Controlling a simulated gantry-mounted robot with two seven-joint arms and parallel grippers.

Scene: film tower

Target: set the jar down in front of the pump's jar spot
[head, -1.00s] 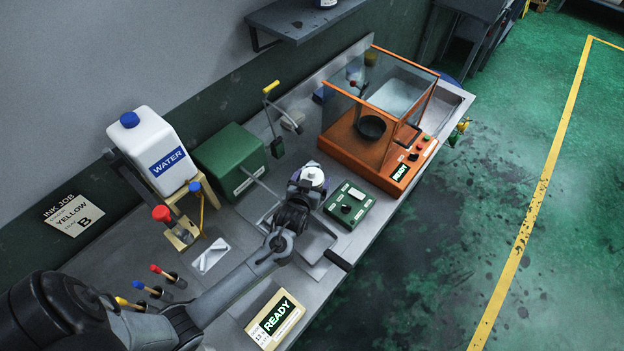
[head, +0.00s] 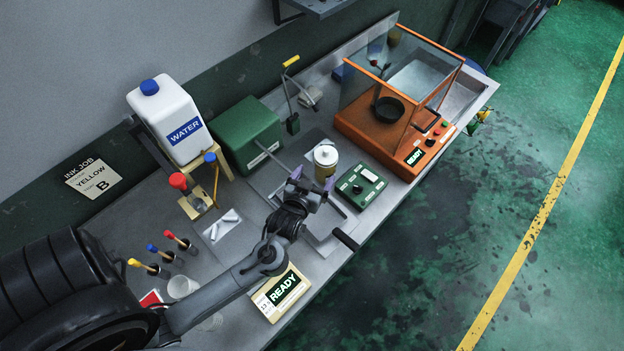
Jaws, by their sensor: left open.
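The jar (head: 325,172) stands upright on the bench, with a white lid and a yellowish body. My left gripper (head: 313,178) is open just on the near side of it, its purple-tipped fingers apart. The gripper partly covers the jar's lower part, and I cannot tell whether a finger still touches it. A green box (head: 246,135) with a rod stands to the left of the jar. I cannot tell which device is the pump or where its jar spot is. My right gripper is not in view.
A green control box (head: 361,186) sits right of the jar. An orange glazed cabinet (head: 382,140) stands behind it. A water container (head: 172,121), a yellow-handled lever (head: 290,92) and a READY sign (head: 281,291) are also on the bench. The front edge drops to the floor.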

